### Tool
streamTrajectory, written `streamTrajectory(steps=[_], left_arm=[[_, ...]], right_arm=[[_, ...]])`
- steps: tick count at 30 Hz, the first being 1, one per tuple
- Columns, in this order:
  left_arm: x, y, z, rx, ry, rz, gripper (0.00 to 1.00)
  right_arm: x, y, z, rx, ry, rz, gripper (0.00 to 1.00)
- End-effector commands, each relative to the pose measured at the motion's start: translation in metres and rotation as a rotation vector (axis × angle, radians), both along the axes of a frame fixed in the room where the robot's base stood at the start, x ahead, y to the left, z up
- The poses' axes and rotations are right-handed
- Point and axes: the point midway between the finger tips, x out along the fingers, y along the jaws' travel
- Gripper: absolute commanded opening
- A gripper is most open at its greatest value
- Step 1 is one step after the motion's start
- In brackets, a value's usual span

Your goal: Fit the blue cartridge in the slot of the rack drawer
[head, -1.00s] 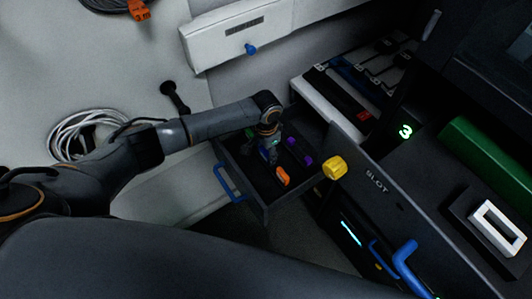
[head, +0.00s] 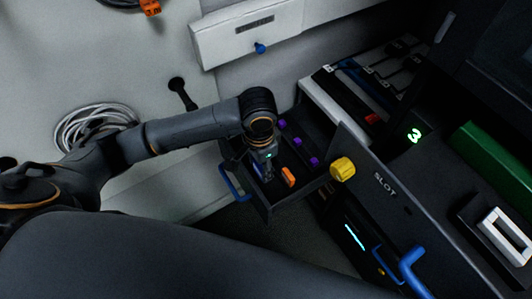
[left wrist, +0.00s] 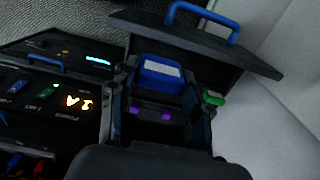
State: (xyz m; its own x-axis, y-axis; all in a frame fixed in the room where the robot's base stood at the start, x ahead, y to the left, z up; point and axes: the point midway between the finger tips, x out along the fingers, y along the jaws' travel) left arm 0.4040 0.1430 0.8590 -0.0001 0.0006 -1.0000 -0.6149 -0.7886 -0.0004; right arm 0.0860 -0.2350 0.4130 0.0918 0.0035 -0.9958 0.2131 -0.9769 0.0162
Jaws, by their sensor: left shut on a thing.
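My left gripper (head: 265,172) reaches down into the open dark drawer (head: 262,207), near its front side with the blue handle (head: 232,183). In the left wrist view the gripper (left wrist: 160,92) is shut on the blue cartridge (left wrist: 160,72), which has a pale label on top and sits between the fingers. The cartridge is mostly hidden in the head view. Its lower end is hidden, so I cannot tell how it sits in a slot. An orange piece (head: 288,176) stands beside the gripper, and several purple pieces (head: 297,141) lie further back. My right gripper is not in view.
A dark panel marked SLOT (head: 390,190) with a yellow knob (head: 343,168) stands close right of the drawer. A blue handle (head: 411,262) sticks out at lower right. A green block (head: 490,155) and a white frame (head: 503,233) lie further right. Coiled cable (head: 95,128) is at left.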

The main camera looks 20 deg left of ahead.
Motion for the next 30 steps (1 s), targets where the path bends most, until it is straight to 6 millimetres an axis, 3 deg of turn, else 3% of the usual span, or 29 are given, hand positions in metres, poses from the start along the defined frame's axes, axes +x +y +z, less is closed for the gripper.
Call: streamTrajectory(steps=[9,30], left_arm=[[-0.023,-0.001,0.013,-0.001,-0.001,0.0,0.22],[-0.024,-0.002,0.035,-0.001,0.001,0.0,0.22]], right_arm=[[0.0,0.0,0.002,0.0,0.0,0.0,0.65],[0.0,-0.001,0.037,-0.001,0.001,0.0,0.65]])
